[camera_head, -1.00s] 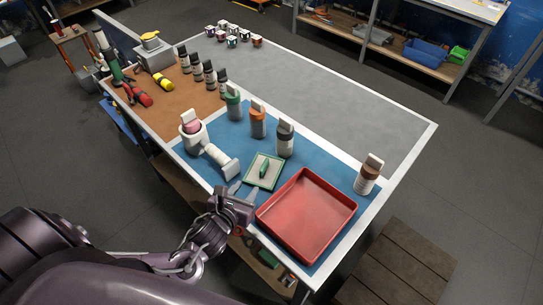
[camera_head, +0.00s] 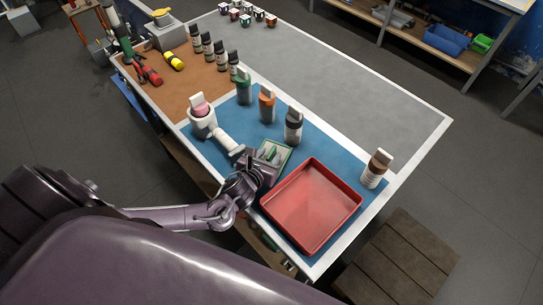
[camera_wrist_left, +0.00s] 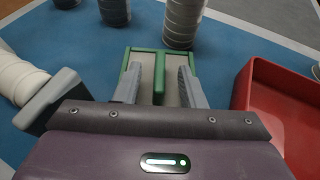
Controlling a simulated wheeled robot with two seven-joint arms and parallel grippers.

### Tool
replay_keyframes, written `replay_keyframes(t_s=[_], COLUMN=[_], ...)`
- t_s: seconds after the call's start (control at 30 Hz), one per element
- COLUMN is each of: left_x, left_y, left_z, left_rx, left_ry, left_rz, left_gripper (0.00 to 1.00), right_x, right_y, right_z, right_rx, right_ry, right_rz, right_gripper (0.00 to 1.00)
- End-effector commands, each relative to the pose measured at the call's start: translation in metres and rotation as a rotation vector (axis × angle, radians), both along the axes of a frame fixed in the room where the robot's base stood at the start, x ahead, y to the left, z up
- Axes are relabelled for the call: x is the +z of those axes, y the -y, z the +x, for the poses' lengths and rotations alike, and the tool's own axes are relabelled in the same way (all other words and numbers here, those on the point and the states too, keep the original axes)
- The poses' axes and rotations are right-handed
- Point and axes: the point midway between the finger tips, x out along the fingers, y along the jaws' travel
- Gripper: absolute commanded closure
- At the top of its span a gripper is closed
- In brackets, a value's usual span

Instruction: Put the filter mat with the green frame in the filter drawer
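The filter mat with the green frame (camera_head: 284,148) lies flat on the blue part of the table; it has a pale panel and a raised green grip across its middle. It also shows in the left wrist view (camera_wrist_left: 172,56). My left gripper (camera_head: 268,156) is over the mat. In the left wrist view its fingers (camera_wrist_left: 159,88) are open, one on each side of the green grip, with gaps on both sides. A shallow, empty red drawer-like tray (camera_head: 312,206) stands right of the mat; no other filter drawer is recognisable. My right gripper is not in view.
A white pipe-like fitting (camera_head: 227,143) lies close left of the gripper. A dark-capped bottle (camera_head: 293,127), an orange one (camera_head: 267,106) and a green one (camera_head: 243,89) stand behind the mat. The grey tabletop (camera_head: 345,85) is mostly clear.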

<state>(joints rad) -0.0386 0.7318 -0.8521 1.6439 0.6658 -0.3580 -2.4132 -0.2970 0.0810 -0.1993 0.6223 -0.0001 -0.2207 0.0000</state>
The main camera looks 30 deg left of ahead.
Motion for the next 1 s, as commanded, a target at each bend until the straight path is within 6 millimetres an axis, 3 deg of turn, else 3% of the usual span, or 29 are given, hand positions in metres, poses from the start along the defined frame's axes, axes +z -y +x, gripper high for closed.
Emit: replay_keyframes(t_s=[0.13, 0.4, 0.77, 1.0], left_x=[0.0, 0.0, 0.001, 0.019], left_y=[0.0, 0.0, 0.0, 0.0], left_z=[0.0, 0.0, 0.0, 0.0], left_rx=[0.0, 0.0, 0.0, -0.001], left_ry=[0.0, 0.0, 0.001, 0.003], left_rz=[0.0, 0.0, 0.0, 0.001], left_gripper=[0.64, 0.99, 1.0, 1.0], right_x=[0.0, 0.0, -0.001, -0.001], right_y=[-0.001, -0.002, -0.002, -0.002], right_z=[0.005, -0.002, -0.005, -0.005], right_rx=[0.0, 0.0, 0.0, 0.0], right_ry=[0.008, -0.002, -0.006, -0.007], right_rz=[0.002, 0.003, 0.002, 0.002], right_gripper=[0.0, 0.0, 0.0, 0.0])
